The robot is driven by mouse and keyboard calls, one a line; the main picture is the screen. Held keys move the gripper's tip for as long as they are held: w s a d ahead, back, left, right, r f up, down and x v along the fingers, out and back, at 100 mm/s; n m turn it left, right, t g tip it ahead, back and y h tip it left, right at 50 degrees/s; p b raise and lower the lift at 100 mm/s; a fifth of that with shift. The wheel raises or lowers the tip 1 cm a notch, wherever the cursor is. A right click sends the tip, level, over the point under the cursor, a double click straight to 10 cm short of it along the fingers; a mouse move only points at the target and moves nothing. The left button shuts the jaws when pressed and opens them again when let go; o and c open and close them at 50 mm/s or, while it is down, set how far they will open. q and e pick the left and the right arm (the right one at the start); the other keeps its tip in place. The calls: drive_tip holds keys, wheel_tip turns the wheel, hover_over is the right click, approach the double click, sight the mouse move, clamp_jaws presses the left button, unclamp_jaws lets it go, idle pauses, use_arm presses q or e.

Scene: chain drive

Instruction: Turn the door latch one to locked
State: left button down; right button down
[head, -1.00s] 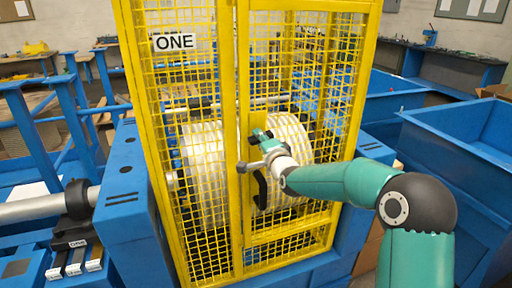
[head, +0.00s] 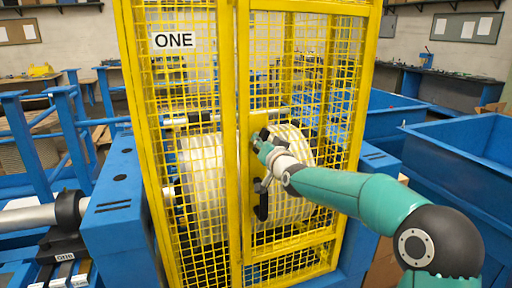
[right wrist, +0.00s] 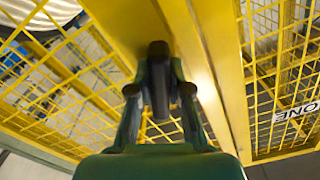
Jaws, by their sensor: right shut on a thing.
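The door latch (right wrist: 158,65) is a black handle on the yellow door frame. It shows in the right wrist view between my fingers, upright in that picture. My right gripper (right wrist: 160,92) is shut on it. In the head view my right gripper (head: 262,142) is at the door's left upright, and it and my wrist hide most of the latch. The yellow mesh door (head: 290,240) looks closed against its frame. A white sign reading ONE (head: 173,40) hangs on the panel left of it. My left gripper is not in view.
A black pull handle (head: 262,205) sits on the door just below my right gripper. White drums (head: 205,185) stand behind the mesh. A blue bin (head: 470,150) is at the right, and a blue machine housing (head: 118,200) is at the left.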

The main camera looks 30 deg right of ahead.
drive_tip(key=n, duration=0.5)
idle(0.7)
drive_tip(key=c, duration=1.1)
unclamp_jaws()
drive_tip(key=v, duration=1.2)
drive_tip(key=shift+f, duration=0.1)
